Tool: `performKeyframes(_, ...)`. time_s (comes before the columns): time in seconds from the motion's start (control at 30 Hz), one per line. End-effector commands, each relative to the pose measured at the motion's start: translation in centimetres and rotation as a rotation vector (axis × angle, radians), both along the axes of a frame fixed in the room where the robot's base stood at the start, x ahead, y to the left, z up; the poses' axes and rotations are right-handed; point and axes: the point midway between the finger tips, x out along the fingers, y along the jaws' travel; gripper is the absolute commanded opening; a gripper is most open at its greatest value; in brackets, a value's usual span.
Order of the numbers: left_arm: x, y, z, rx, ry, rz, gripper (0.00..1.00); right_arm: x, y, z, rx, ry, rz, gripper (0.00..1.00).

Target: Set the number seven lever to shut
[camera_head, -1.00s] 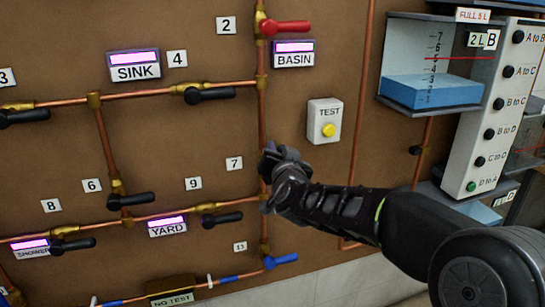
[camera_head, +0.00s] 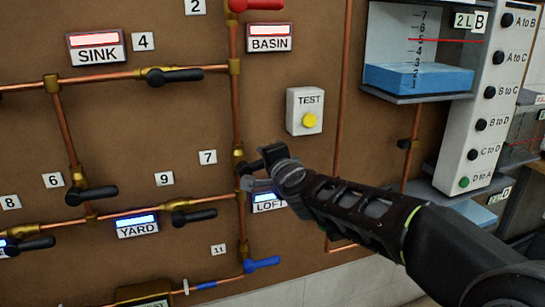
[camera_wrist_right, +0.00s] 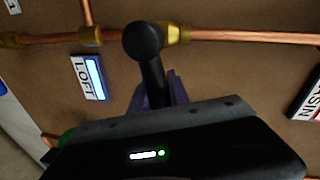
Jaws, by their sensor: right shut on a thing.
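The number 7 plate (camera_head: 208,157) is left of a brass valve (camera_head: 239,158) on the vertical copper pipe. The black number seven lever (camera_wrist_right: 152,70) sticks out across the pipe, to the right in the head view. In the right wrist view its round hub and upper part show; its outer end is hidden in the jaws. My right gripper (camera_head: 262,168) is shut on this lever; it also shows in the right wrist view (camera_wrist_right: 160,95). My left gripper is out of view.
A LOFT display (camera_head: 269,202), lit blue, sits just below the gripper, partly covered by it. A TEST box (camera_head: 305,111) with a yellow button is up right. The number 9 lever (camera_head: 194,216) and a blue lever (camera_head: 263,264) are below. BASIN display (camera_head: 269,38) glows red.

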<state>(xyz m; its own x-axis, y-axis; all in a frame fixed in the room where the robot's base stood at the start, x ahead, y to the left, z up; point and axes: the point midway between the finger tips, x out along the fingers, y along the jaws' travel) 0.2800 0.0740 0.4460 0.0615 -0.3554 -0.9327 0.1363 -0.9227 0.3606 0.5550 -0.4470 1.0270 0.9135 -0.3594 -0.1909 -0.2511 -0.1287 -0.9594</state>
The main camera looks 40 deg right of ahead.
Motion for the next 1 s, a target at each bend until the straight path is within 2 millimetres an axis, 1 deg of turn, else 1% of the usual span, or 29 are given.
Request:
performKeyframes(0.03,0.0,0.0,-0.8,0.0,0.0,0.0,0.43,0.0,0.0,-0.6,0.034,-0.013,-0.002,0.0)
performKeyframes(0.3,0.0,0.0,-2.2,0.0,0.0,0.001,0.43,-0.1,0.2,-1.4,0.172,-0.06,-0.003,0.0)
performKeyframes(0.53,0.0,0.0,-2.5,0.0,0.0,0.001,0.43,-0.1,0.3,-1.5,0.213,-0.074,-0.004,0.0)
performKeyframes(0.87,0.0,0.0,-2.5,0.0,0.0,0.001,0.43,0.0,0.3,-1.5,0.218,-0.074,-0.003,0.0)
performKeyframes(0.9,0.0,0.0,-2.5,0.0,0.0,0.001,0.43,-0.1,0.3,-1.5,0.218,-0.074,-0.003,0.22)
performKeyframes(1.0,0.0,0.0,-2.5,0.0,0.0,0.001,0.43,0.0,0.3,-1.5,0.216,-0.073,-0.003,0.31)
